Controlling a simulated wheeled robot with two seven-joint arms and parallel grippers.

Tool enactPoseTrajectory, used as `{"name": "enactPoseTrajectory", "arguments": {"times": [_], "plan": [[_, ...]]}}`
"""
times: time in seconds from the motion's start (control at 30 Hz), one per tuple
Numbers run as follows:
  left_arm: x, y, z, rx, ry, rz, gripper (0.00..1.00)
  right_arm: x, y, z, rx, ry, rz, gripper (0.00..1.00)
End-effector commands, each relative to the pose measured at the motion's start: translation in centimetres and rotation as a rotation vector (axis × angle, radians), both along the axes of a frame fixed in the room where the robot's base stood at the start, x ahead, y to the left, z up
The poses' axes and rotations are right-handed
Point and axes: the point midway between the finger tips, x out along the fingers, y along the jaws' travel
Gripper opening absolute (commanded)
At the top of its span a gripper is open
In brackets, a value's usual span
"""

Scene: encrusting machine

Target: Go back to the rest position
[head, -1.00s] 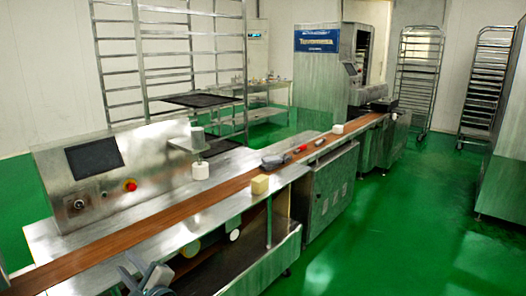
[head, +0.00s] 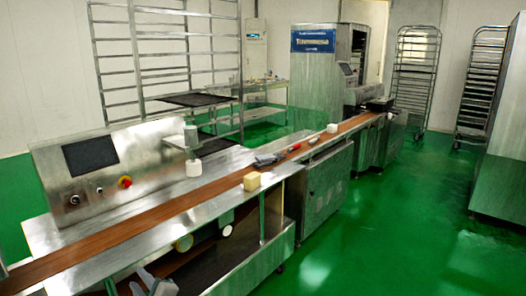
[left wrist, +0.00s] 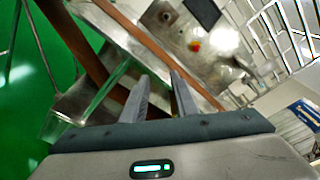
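My left gripper (head: 152,284) shows at the bottom edge of the head view, low in front of the encrusting machine's conveyor side. In the left wrist view the left gripper (left wrist: 160,92) has two grey fingers standing apart with nothing between them. The machine's steel control panel (head: 105,160) stands behind the brown conveyor belt (head: 140,227). It carries a dark screen and a red button (head: 125,182), which also shows in the left wrist view (left wrist: 195,46). My right gripper is in neither view.
Dark and red items (head: 295,147) and a white block (head: 332,128) lie farther along. Tray racks (head: 413,75) stand at the back. The green floor (head: 390,230) to the right is clear.

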Motion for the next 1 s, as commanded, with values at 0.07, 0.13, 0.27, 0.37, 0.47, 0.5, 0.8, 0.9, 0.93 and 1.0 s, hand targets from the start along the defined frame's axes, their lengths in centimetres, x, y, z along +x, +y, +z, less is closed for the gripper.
{"name": "enactPoseTrajectory", "arguments": {"times": [0.07,0.13,0.27,0.37,0.47,0.5,0.8,0.9,0.93,1.0], "plan": [[-0.1,-0.5,-2.0,-0.042,0.007,-0.024,0.27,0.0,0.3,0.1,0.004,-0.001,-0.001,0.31],[-0.2,-1.0,-3.8,-0.087,0.008,-0.045,0.27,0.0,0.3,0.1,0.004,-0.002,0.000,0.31],[-0.8,-2.3,-8.2,-0.198,0.017,-0.089,0.27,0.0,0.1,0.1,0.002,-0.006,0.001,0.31],[-1.8,-3.6,-12.6,-0.320,0.027,-0.121,0.27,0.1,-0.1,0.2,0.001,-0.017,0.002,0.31],[-3.8,-5.2,-18.2,-0.479,0.043,-0.141,0.27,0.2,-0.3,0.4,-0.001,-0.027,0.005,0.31],[-4.7,-5.9,-20.4,-0.549,0.048,-0.144,0.27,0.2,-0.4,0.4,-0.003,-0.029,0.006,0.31],[-15.5,-10.8,-35.4,-1.088,0.081,-0.030,0.27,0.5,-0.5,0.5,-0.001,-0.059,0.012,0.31],[-20.2,-12.1,-39.6,-1.263,0.084,0.061,0.27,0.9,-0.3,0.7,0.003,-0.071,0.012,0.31],[-21.7,-12.4,-40.7,-1.314,0.082,0.095,0.27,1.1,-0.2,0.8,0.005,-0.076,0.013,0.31],[-25.3,-13.2,-43.2,-1.430,0.076,0.181,0.27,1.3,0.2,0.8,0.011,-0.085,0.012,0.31]]}}
